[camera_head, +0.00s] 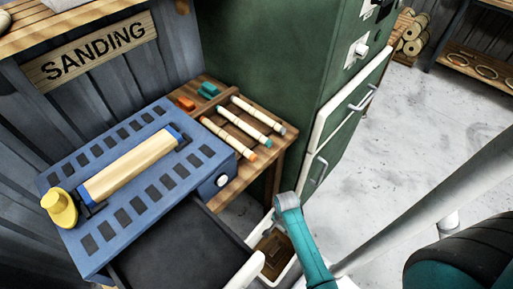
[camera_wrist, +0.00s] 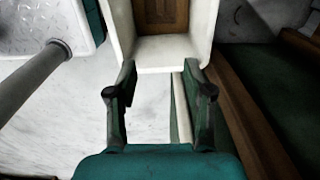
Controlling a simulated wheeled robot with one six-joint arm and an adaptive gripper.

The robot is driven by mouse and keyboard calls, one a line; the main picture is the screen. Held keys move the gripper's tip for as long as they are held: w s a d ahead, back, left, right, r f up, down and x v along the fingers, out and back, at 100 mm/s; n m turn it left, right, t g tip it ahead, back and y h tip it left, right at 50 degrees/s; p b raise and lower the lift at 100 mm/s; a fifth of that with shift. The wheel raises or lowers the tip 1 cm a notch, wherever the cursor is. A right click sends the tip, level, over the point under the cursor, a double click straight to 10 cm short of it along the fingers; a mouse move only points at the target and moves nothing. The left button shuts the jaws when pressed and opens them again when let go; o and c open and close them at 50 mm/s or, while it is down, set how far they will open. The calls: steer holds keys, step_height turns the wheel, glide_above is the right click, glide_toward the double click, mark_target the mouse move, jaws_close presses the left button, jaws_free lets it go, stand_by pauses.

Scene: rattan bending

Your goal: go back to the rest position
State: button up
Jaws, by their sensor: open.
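My gripper (camera_wrist: 160,72) is open in the wrist view, with two dark green fingers spread apart and nothing seen between them. A white, open-topped box or drawer (camera_wrist: 160,52) with a brown wooden inside lies just beyond the fingertips; I cannot tell whether they touch it. In the head view a teal link of my arm (camera_head: 302,240) stands at the lower middle, in front of the white box (camera_head: 293,270). The fingers cannot be made out there.
A blue sanding bench (camera_head: 70,215) holds a wooden roller (camera_head: 130,165) and a yellow knob (camera_head: 60,207). A wooden side table (camera_head: 232,180) carries several pale sticks with coloured ends. A green cabinet (camera_head: 275,60) stands behind. Grey floor (camera_head: 400,130) is clear at right.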

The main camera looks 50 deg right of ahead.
steer(key=s+a+r+n+t+h, duration=0.2)
steer(key=s+a+r+n+t, duration=0.6)
steer(key=a, duration=0.4)
steer(key=s+a+r+n+t, duration=0.1)
steer(key=s+r+n+t, duration=0.1)
steer(key=r, duration=0.8)
steer(key=s+a+r+n+t+y, duration=0.1)
steer(key=s+r+n, duration=0.3)
steer(key=r, duration=0.6)
steer(key=s+a+r+n+t+y, duration=0.1)
steer(key=s+a+r+n+t, duration=0.2)
steer(key=r, duration=0.7)
steer(key=shift+r+n+t, duration=0.3)
steer(key=shift+r+t, duration=0.05)
steer(key=shift+t, duration=0.15)
